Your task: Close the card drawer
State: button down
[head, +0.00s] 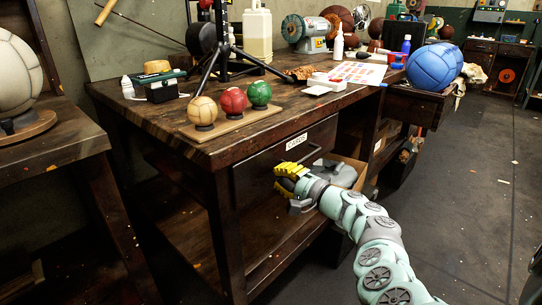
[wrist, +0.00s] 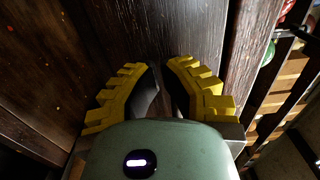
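The card drawer (head: 262,170) is a dark wooden front under the workbench top. It bears a white CARDS label (head: 296,141) and a dark handle. From this angle I cannot tell how far it stands out. My gripper (head: 281,178) has yellow ribbed fingers and is just in front of the drawer's lower right part, near the handle; contact is unclear. In the wrist view the fingers (wrist: 163,66) curve toward each other with a narrow gap between the tips. Nothing is clearly held. A dark wood surface (wrist: 185,25) lies right ahead of them.
The workbench (head: 190,145) carries a stand with three small balls (head: 233,101), a tripod and bottles. The floor (head: 475,190) at right is mostly clear.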

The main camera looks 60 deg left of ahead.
jog(key=p+v, duration=0.2)
jog(key=v, duration=1)
jog(key=shift+f, duration=0.15)
